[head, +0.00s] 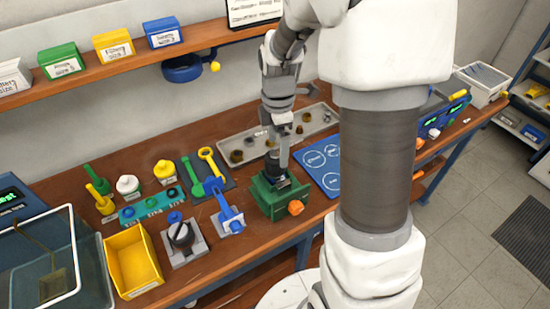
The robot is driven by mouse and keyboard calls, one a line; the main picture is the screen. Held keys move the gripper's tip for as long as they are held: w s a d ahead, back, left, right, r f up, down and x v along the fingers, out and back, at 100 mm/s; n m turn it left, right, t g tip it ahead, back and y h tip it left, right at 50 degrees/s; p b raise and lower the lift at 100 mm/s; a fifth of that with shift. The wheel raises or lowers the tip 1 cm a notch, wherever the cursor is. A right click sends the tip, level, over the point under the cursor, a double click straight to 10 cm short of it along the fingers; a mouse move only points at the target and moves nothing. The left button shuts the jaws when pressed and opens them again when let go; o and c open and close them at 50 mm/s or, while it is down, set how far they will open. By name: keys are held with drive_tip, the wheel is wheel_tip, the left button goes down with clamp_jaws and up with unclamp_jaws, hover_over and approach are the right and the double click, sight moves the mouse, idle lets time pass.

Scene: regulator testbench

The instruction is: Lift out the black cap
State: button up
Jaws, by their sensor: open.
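A green vise-like block (280,198) with an orange knob (295,208) sits near the front edge of the wooden bench. A small dark part that looks like the black cap (272,166) shows at the top of the block. My gripper (277,158) points down right over the block, with its fingers at or beside the dark part. The gripper is open. The view is too small to tell whether the fingers touch the cap or how deep it sits.
A grey tray (222,143) with several small brass and dark parts lies behind the block. A blue mat (316,160) with white circles lies to the right. A blue clamp-like tool (229,214), a dark round gauge-like piece on a grey plate (184,257) and a yellow bin (112,246) stand left.

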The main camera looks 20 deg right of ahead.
sight(275, 153)
drive_tip(key=shift+a+f+p, duration=0.15)
drive_tip(key=shift+a+f, duration=0.05)
drive_tip(key=shift+f, duration=1.15)
drive_tip(key=shift+a+f+p, duration=0.15)
drive_tip(key=shift+f, duration=1.15)
drive_tip(key=c, duration=1.4)
drive_tip(key=shift+c, duration=0.3)
drive_tip(key=shift+r, duration=0.15)
